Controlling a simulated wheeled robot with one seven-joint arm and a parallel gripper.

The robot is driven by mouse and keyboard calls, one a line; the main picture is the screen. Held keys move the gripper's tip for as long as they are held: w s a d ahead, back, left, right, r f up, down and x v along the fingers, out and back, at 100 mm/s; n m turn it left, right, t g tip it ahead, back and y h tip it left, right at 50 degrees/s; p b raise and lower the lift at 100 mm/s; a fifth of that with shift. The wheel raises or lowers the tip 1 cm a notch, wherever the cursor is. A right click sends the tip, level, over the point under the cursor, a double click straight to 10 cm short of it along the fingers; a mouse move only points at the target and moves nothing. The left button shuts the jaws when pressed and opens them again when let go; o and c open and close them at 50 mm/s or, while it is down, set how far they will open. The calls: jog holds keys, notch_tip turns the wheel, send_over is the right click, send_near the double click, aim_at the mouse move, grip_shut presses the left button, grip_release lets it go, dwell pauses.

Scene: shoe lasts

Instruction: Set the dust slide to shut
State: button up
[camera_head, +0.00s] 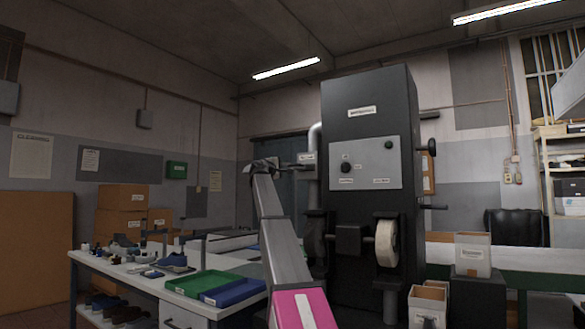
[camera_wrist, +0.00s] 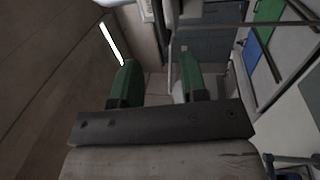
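The dark grey machine (camera_head: 366,90) stands right of centre in the head view, with a light grey control panel (camera_head: 365,165). A pale duct (camera_head: 314,140) bends down its left side, with a small label plate (camera_head: 307,156) beside it. I cannot make out the dust slide itself or its setting; it may be behind my gripper. My gripper (camera_head: 298,165) is raised near this duct, left of the machine. In the wrist view its two green fingers (camera_wrist: 157,66) are apart with nothing held between them. Whether it touches anything is unclear.
The workbench (camera_head: 130,268) at left holds shoes, small bottles, a green tray (camera_head: 202,283) and a blue tray (camera_head: 233,292). A grinding wheel (camera_head: 386,243) juts from the machine's front. Open bins (camera_head: 472,254) stand at right. Free air lies above the bench.

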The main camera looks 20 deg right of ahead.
aim_at(303, 167)
jog(key=x, duration=1)
jog(key=shift+d, duration=0.15)
jog(key=shift+c, duration=0.4)
grip_shut()
jog(key=shift+w, duration=0.1)
